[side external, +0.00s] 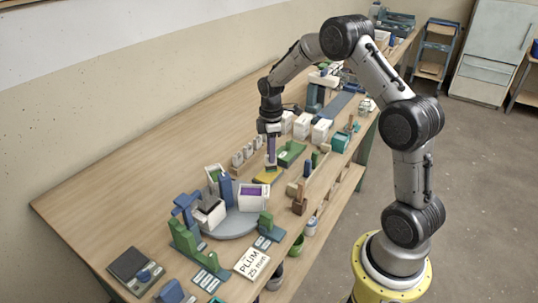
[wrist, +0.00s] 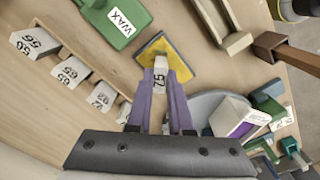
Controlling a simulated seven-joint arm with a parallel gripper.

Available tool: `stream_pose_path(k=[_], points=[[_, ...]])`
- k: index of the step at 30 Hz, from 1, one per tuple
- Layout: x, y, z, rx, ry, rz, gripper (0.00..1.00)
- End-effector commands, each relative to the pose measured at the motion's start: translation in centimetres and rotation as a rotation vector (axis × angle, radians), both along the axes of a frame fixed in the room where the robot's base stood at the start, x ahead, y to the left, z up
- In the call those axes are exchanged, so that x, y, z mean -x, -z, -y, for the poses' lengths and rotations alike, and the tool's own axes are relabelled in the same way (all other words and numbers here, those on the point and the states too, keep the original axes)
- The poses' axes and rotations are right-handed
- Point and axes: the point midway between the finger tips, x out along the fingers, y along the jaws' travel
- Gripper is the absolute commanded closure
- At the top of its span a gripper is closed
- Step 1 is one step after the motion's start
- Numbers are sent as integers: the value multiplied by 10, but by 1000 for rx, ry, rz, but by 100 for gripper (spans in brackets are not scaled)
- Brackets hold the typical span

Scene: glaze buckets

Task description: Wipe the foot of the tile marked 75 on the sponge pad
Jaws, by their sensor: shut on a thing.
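The tile marked 75 (wrist: 160,79) is white and stands between the purple fingers of my gripper (wrist: 161,82) in the wrist view. My gripper is shut on it. The sponge pad (wrist: 180,58) is yellow on a blue-grey base and lies just beyond and below the tile. In the side external view my gripper (side external: 271,162) points down at the yellow sponge pad (side external: 266,176), with its fingertips at or just above it. The tile is too small to make out there. The tile's foot is hidden, so I cannot tell if it touches the pad.
Several numbered tiles (wrist: 73,72) stand in a row at left in the wrist view. A green piece labelled WAX (wrist: 106,27) lies beyond the pad. A white bucket with purple glaze (side external: 253,196) stands on a grey disc (side external: 232,227). White containers (side external: 302,126) stand behind.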

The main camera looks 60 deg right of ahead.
Motion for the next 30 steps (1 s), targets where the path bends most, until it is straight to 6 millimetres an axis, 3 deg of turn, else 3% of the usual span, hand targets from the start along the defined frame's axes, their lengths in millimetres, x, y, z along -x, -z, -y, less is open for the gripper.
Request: stream_pose_path(k=[13, 30], points=[[0, -3, 3, 0, 0, 1, 100], [0, -43, 3, 0, 0, 1, 100]])
